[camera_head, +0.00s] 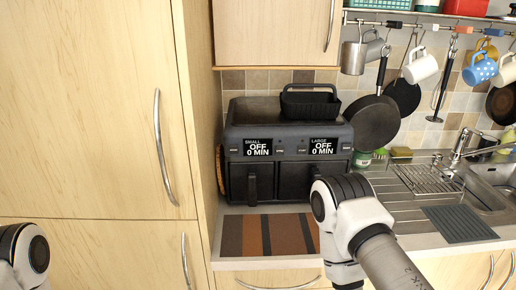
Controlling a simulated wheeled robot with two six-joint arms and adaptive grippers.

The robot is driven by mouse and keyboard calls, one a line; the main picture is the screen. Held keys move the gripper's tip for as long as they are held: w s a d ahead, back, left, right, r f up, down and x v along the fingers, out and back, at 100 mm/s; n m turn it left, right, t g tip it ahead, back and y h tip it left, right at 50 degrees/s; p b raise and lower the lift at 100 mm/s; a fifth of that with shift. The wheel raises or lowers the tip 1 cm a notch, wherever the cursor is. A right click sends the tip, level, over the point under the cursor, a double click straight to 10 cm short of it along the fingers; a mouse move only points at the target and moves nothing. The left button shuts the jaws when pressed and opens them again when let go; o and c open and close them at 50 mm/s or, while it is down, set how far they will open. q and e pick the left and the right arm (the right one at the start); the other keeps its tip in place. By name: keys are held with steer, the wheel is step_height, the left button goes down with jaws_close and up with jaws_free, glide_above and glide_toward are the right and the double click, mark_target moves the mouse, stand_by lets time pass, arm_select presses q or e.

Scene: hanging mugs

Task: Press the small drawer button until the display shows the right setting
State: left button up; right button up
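A black double-drawer air fryer (290,130) stands on the counter against the tiled wall. Its left display (257,146) reads SMALL, OFF, 0 MIN. Its right display (323,146) reads LARGE, OFF, 0 MIN. Tiny controls flank the displays; their markings are too small to read. The small drawer (252,183) on the left and the large drawer (300,182) on the right look shut. My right arm stands in front of the fryer's lower right corner and partly hides it; its gripper is out of view. Only a bit of my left arm shows at lower left, without its gripper.
A striped mat (268,235) lies in front of the fryer. A tall wooden cabinet (95,110) bounds the left. A black basket (310,103) sits on top of the fryer. Pans and mugs hang at right above the sink (490,190).

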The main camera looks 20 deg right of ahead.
jaws_close()
stand_by(1.1)
